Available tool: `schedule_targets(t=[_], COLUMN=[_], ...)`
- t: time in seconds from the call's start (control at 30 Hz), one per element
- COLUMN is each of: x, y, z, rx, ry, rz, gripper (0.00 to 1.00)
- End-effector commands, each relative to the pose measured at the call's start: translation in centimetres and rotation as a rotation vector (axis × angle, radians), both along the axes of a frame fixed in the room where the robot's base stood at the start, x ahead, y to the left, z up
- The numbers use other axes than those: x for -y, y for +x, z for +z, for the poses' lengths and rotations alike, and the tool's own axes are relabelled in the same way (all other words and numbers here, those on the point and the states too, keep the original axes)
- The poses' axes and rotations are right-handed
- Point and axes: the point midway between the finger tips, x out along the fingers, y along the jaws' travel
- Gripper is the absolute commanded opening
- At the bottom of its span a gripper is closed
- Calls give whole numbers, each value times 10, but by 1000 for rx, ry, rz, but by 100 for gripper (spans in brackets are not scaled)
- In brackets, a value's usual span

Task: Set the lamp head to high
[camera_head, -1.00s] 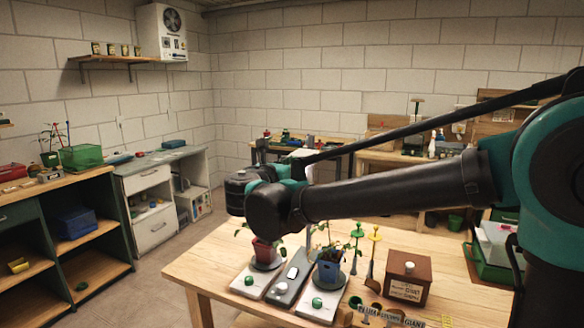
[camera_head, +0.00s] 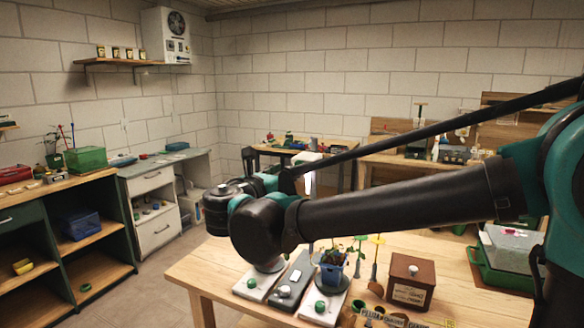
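I cannot make out a lamp head for certain. On the wooden table, a grey control unit (camera_head: 291,283) with a pale round knob (camera_head: 284,291) lies between two white bases. The left white base (camera_head: 256,285) and the right white base (camera_head: 322,303) each carry a green knob. A blue pot with a seedling (camera_head: 332,272) stands on the right base's dark round plate. My arm's bent joint covers the area above the left base. My gripper's fingers cannot be made out; my arm's links hide that end.
A brown box with a pale knob (camera_head: 410,281) stands right of the bases. Letter-marked labels (camera_head: 384,317) and small cups (camera_head: 358,305) are at the front. Shelves (camera_head: 95,244) and a grey cabinet (camera_head: 153,212) stand left. Bare table (camera_head: 205,272) shows at left.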

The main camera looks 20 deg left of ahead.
Motion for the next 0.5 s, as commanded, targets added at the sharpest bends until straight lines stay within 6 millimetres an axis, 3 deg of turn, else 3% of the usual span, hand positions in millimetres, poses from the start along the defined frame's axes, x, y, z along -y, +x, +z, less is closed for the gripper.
schedule_targets(t=[0.2, 0.5], x=[-4, -4], y=[-36, -50], z=[0, 0], rx=[1, 1], ry=[0, 0], rz=[3, 1], gripper=[41, 41])
